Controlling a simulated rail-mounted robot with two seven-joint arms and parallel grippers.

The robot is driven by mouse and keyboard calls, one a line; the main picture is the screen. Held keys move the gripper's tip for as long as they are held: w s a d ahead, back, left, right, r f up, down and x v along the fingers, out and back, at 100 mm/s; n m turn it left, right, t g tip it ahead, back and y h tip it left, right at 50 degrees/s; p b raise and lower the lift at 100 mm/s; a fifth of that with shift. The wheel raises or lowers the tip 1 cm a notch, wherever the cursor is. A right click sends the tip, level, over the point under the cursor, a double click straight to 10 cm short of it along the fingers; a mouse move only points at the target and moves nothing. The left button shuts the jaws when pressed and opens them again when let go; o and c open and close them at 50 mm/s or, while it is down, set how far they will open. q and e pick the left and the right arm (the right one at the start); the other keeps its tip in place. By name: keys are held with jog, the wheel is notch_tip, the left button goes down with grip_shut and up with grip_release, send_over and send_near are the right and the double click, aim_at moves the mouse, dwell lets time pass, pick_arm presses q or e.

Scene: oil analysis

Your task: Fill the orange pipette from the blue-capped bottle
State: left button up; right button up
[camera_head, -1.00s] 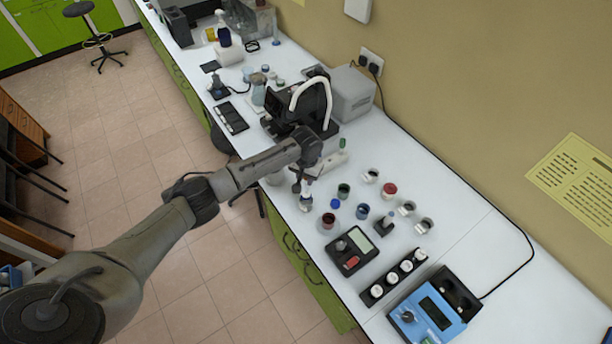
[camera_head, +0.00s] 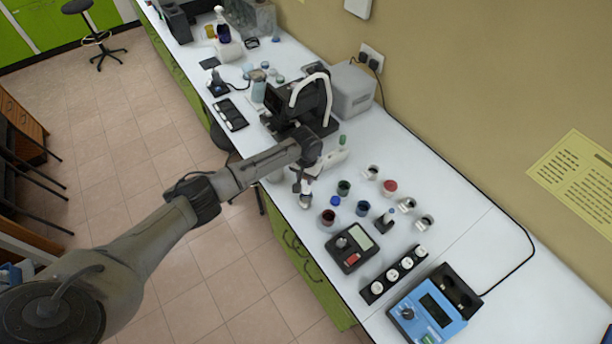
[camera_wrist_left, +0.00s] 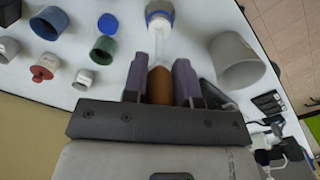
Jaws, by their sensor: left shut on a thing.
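My left gripper (camera_wrist_left: 160,82) is shut on the orange bulb (camera_wrist_left: 159,86) of the pipette, which sits between its two fingers. The pipette's clear stem (camera_wrist_left: 160,48) points away from the gripper towards a small bottle with a blue neck (camera_wrist_left: 160,14). I cannot tell how deep the tip is in the bottle. In the head view the left gripper (camera_head: 303,183) is at the front edge of the bench, right above the bottle (camera_head: 305,201). A loose blue cap (camera_head: 335,201) lies on the bench to the right; it also shows in the left wrist view (camera_wrist_left: 107,24). My right gripper is not in view.
A meter (camera_head: 352,248) and a blue device (camera_head: 427,311) are nearer.

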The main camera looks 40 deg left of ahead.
pick_arm(q)
jog(key=shift+f, duration=0.45)
jog(key=shift+f+b, duration=0.7)
jog(key=shift+f, duration=0.15)
jog(key=shift+f+b, duration=0.95)
jog(key=shift+f, duration=0.7)
jog(key=o, duration=0.3)
jog(key=c, duration=0.3)
jog(key=o, duration=0.4)
